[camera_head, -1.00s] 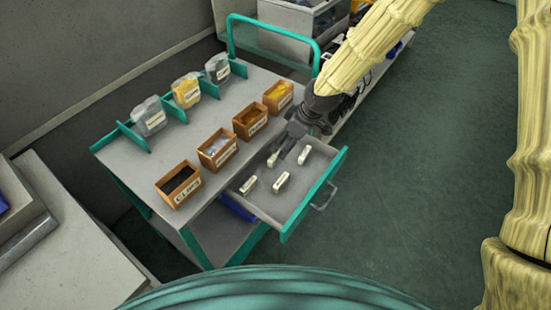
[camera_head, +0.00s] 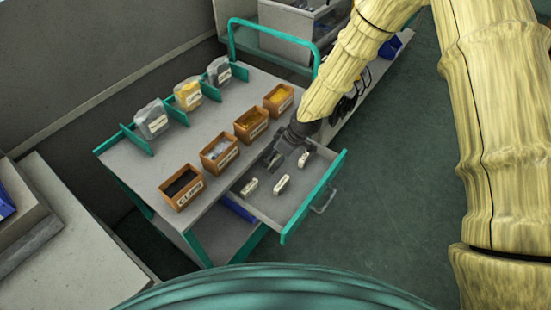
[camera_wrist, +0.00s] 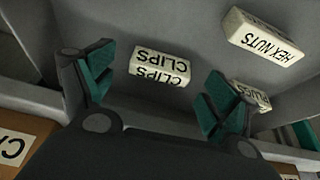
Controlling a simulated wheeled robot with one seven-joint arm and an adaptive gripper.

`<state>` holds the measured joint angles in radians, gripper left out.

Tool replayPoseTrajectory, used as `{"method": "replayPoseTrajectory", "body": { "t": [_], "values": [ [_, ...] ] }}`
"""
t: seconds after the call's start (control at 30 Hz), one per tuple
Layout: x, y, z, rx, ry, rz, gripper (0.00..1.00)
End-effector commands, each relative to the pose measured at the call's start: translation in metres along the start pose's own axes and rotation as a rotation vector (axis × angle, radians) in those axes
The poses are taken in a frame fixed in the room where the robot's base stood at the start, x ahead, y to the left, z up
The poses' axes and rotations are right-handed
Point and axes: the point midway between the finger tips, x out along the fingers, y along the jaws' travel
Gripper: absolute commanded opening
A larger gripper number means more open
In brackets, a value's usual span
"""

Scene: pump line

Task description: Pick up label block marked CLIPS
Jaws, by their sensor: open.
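The white label block marked CLIPS (camera_wrist: 160,66) lies in the drawer, in the upper middle of the wrist view. Its lettering shows on two faces. My gripper (camera_wrist: 158,90) is open, with one teal-padded finger to the left of the block and one to its right. No contact with the block shows. In the head view my gripper (camera_head: 273,160) is low over the back part of the open drawer (camera_head: 316,196). I cannot make out the CLIPS block there; the gripper seems to cover it.
A HEX NUTS block (camera_wrist: 264,38) lies at the upper right, and another block (camera_wrist: 250,96) is partly hidden behind the right finger. Open brown bins (camera_head: 219,152) line the cart top beside the drawer. The drawer's front part has bare floor.

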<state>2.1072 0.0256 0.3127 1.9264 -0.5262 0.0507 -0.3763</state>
Motion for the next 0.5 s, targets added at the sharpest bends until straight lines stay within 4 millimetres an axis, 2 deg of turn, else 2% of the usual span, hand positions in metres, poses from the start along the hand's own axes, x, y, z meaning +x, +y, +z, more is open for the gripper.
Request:
{"method": "replayPoseTrajectory", "body": {
  "t": [0.2,0.47,0.5],
  "values": [
    [0.014,0.000,0.000,0.000,0.000,0.000,0.88],
    [0.016,0.000,0.000,0.000,0.000,0.001,0.88],
    [0.016,0.000,0.000,0.000,0.000,0.001,0.84]
  ]
}}
